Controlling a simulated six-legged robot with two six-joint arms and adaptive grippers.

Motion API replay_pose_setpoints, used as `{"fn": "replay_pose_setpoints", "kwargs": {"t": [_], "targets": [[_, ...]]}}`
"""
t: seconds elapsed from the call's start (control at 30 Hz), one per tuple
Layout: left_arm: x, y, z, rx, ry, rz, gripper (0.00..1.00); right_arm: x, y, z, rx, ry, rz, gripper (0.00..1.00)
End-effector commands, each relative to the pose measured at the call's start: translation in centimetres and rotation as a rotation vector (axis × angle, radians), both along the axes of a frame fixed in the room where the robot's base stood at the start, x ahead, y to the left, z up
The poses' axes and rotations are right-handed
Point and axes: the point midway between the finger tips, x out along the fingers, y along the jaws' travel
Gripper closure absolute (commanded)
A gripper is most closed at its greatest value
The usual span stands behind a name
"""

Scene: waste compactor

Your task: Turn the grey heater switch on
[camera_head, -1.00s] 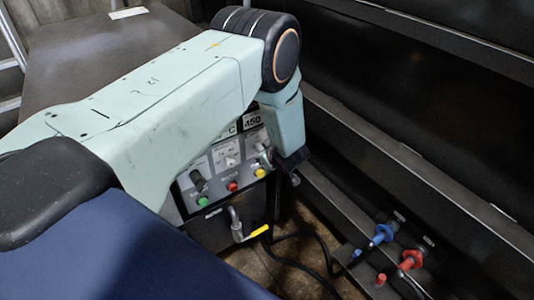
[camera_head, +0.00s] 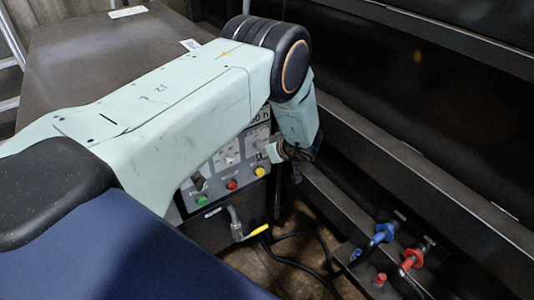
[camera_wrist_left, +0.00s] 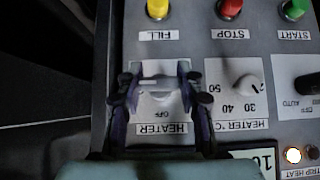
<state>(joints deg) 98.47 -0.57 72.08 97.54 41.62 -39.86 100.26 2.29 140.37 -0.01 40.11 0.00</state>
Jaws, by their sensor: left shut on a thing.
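The grey heater switch (camera_wrist_left: 157,84) sits on its white plate in the left wrist view, which shows the panel upside down. Its pale handle lies roughly across the picture, and the OFF mark and HEATER label (camera_wrist_left: 165,129) are below it. My left gripper (camera_wrist_left: 157,78) has a finger on each side of the switch and is shut on it. In the head view the left gripper (camera_head: 275,151) is at the right edge of the control panel (camera_head: 226,166), and my arm covers part of the panel. The right gripper is not in view.
A yellow FILL button (camera_wrist_left: 158,9), red STOP button (camera_wrist_left: 230,9) and green START button (camera_wrist_left: 294,10) are close by. The heater temperature dial (camera_wrist_left: 248,88) is beside the switch. Blue (camera_head: 383,233) and red (camera_head: 411,259) connectors and a dark rail stand right of the panel.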

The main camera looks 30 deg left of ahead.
Motion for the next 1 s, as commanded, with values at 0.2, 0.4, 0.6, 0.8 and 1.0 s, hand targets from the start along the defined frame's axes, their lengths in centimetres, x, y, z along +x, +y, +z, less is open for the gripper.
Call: {"fn": "replay_pose_setpoints", "kwargs": {"t": [0.2,0.4,0.6,0.8,1.0], "targets": [[0.0,0.0,0.0,0.001,0.0,-0.001,0.95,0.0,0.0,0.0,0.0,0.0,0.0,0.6],[0.0,0.0,0.0,0.001,0.0,0.0,0.5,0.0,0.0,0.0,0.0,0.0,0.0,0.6],[0.0,0.0,0.0,0.001,-0.001,0.001,0.4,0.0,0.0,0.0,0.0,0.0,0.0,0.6],[0.0,0.0,0.1,0.001,-0.001,0.001,0.4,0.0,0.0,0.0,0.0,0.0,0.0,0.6],[-0.3,-1.2,1.4,0.0,-0.002,-0.001,0.4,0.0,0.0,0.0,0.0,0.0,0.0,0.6]]}}
